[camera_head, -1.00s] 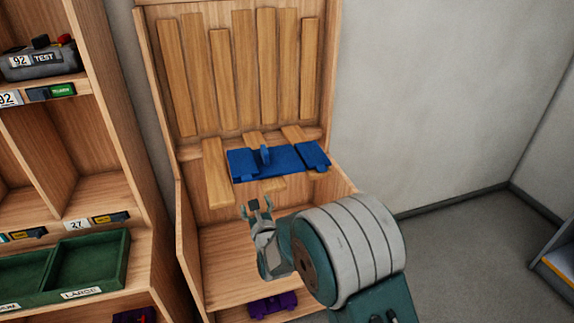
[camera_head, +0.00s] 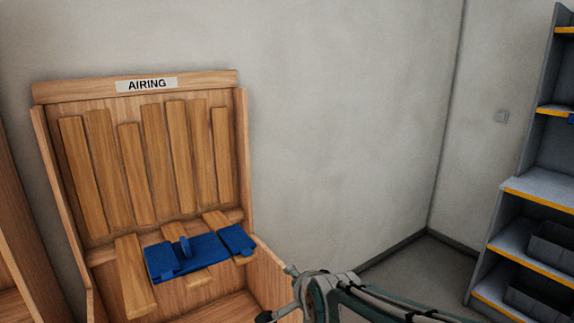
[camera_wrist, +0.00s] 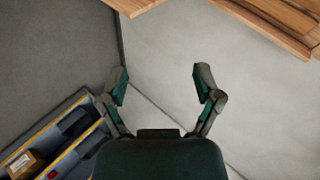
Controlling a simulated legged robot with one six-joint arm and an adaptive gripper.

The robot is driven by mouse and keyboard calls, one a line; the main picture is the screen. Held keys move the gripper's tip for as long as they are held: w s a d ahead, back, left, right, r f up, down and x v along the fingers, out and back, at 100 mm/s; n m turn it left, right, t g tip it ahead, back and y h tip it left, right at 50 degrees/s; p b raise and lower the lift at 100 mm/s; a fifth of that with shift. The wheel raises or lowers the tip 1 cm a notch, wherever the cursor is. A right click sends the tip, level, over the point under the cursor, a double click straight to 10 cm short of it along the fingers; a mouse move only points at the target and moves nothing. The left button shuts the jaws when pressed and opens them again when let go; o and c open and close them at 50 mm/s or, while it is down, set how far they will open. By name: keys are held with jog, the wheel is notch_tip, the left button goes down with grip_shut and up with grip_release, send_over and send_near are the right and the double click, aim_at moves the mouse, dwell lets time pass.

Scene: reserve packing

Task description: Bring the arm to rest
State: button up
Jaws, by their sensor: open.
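My gripper (camera_wrist: 160,88) is open and empty in the wrist view, with its two fingers spread apart over bare wall and floor. In the head view, my arm (camera_head: 340,290) is folded low at the bottom, right of the wooden airing rack. The gripper tip there is small and mostly cut off by the lower edge. A blue object with an upright tab (camera_head: 190,256) lies across the slats of the airing rack (camera_head: 140,87), apart from my gripper.
A grey shelf unit with yellow edges (camera_head: 540,195) stands at the right, holding dark bins (camera_head: 553,250). It also shows in the wrist view (camera_wrist: 50,138). A grey wall (camera_head: 340,120) lies behind the rack. Floor (camera_head: 415,272) is clear between rack and shelf.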

jog(key=s+d+n+g+h, duration=0.1)
jog(key=s+d+n, duration=0.4)
jog(key=s, duration=0.5)
jog(key=s+d+n+g+h, duration=0.2)
jog(key=s+d+n, duration=0.3)
jog(key=s+d, duration=0.3)
jog(key=s+g, duration=0.1)
jog(key=s, duration=0.2)
jog(key=shift+d+f+g, duration=0.15)
jog(key=shift+d+g, duration=0.05)
jog(key=shift+g, duration=0.1)
